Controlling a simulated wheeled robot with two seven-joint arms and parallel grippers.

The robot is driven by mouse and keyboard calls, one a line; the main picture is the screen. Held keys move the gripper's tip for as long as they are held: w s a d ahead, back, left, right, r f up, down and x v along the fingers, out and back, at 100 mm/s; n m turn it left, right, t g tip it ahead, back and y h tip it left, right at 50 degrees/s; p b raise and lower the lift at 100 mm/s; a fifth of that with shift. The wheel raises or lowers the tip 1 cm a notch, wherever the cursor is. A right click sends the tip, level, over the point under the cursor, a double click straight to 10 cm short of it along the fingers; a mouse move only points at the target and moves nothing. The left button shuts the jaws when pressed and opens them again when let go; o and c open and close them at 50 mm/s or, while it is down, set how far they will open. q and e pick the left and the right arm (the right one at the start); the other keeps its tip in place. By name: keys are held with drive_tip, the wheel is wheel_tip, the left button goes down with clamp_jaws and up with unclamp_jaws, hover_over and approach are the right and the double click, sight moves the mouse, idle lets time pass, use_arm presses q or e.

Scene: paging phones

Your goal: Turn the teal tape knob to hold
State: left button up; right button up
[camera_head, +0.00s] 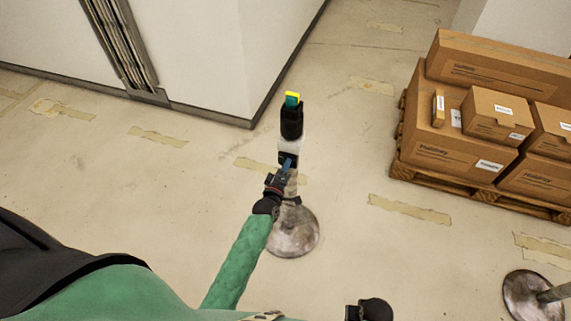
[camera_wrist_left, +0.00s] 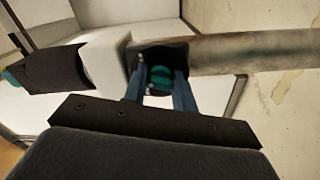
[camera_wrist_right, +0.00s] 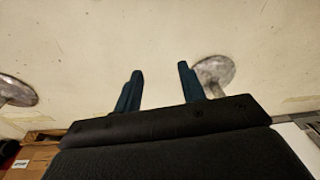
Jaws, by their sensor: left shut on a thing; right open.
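The teal knob (camera_wrist_left: 160,76) sits on a dark plate on the post's head and shows in the left wrist view. My left gripper (camera_wrist_left: 163,84) has its two blue fingers on either side of the knob, shut on it. In the head view the left gripper (camera_head: 287,164) is at the post below its black top, and the fingers and arm hide the knob there. The knob's setting cannot be read. My right gripper (camera_wrist_right: 160,80) is open and empty, with a wide gap between its fingers over the floor.
A second round base (camera_head: 530,296) is at the lower right. Cardboard boxes (camera_head: 448,107) stand on a pallet (camera_head: 470,192) at the right. A wall corner is behind the post.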

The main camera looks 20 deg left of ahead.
use_arm(q)
drive_tip(key=m+p, duration=0.1)
drive_tip(key=m, duration=0.2)
drive_tip(key=shift+f+m, duration=0.1)
drive_tip(key=shift+m, duration=1.1)
use_arm(e)
wheel_tip(320, 180, down, 7)
drive_tip(key=s+d, duration=0.1)
drive_tip(key=s, duration=0.1)
use_arm(q)
drive_tip(key=o, duration=1)
drive_tip(key=shift+c, duration=0.2)
drive_tip(key=s+b, duration=0.1)
drive_tip(key=s, duration=0.7)
drive_tip(key=shift+b, duration=0.4)
use_arm(e)
wheel_tip(320, 180, up, 9)
drive_tip(key=w+a, duration=0.1)
drive_tip(key=w, duration=0.1)
drive_tip(key=shift+w, duration=0.15)
